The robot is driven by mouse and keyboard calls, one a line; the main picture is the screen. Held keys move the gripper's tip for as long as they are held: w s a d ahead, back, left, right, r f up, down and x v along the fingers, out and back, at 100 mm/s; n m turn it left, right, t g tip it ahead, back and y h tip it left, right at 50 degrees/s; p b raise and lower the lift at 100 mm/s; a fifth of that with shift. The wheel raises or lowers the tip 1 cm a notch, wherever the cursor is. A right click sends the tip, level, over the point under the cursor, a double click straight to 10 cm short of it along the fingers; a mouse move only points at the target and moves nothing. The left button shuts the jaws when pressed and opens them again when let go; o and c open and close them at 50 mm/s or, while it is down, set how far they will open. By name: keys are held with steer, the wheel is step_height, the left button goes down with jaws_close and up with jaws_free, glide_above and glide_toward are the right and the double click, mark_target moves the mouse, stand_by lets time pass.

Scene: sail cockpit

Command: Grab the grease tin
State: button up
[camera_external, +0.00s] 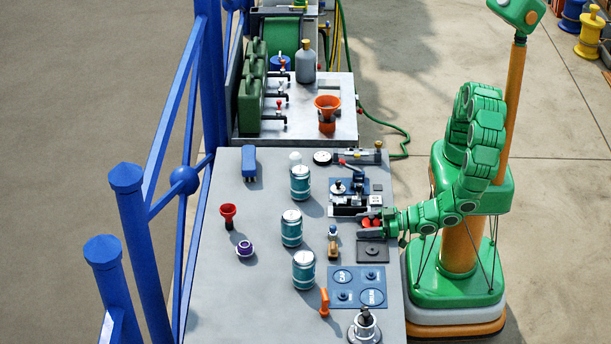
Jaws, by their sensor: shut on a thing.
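My gripper (370,229) is low over the right side of the grey table, reaching in from the right. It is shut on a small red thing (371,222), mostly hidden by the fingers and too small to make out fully. I cannot tell whether this is the grease tin, or whether it touches the table. No label for a grease tin can be read. A small round purple-and-white tin (245,249) stands at the left of the table, well apart from my gripper.
Three teal cans (291,229) stand in a row mid-table. A dark square plate (373,252) lies just below my gripper, with a blue panel (357,288) nearer. Metal fittings (350,200) crowd behind it. Blue railing (190,180) borders the left.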

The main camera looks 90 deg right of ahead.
mark_target(365, 222)
steer(key=shift+c, duration=0.4)
steer(key=shift+r, duration=5)
